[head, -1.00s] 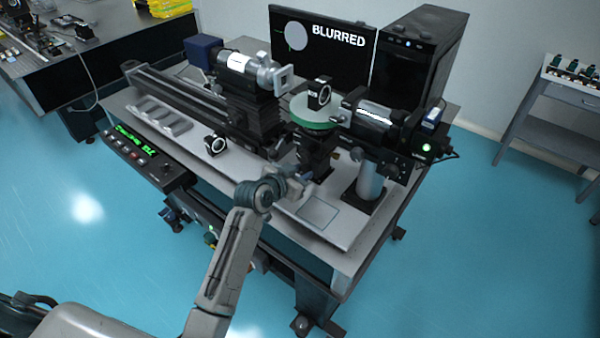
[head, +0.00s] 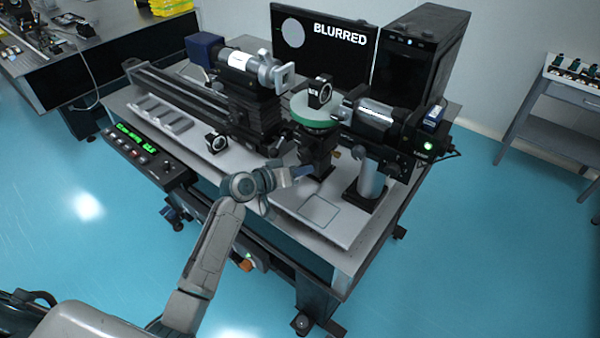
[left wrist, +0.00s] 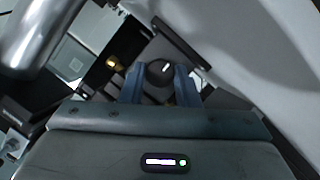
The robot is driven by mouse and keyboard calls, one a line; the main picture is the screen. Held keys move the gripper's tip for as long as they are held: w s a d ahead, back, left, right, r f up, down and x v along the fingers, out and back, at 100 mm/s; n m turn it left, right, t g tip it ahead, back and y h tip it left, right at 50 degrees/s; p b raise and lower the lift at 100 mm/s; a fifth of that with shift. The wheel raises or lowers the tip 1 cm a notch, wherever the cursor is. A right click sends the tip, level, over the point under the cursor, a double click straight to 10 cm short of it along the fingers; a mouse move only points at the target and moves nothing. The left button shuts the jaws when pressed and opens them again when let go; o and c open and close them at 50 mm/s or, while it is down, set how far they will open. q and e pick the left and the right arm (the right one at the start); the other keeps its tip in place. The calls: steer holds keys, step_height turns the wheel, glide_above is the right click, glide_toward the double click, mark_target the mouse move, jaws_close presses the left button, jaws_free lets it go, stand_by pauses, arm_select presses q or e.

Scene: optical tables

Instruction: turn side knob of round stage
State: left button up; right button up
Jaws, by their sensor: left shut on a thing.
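The round stage (head: 313,113) has a green rim and stands on a dark mount near the middle of the optical table, with a small black square-framed optic (head: 320,92) on top. My left gripper (head: 306,171) reaches the front of the mount below the stage. In the left wrist view, a black side knob (left wrist: 159,71) with a white mark sits between the two blue fingers of my left gripper (left wrist: 161,86), which are shut on it. In the head view the knob is too small and covered to make out. My right gripper is not in view.
A monitor (head: 325,42) reading "BLURRED" stands at the back beside a black computer tower (head: 420,60). A barrel instrument (head: 378,118) is right of the stage. A long rail (head: 185,100) runs left. A control box (head: 146,155) sits at the front left edge.

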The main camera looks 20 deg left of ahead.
arm_select(q)
steer(key=shift+n+h+b, duration=0.3)
steer(key=shift+n+b, duration=0.1)
steer(key=shift+n, duration=0.3)
steer(key=o, duration=1)
steer(key=shift+c, duration=0.2)
steer(key=shift+a, duration=0.1)
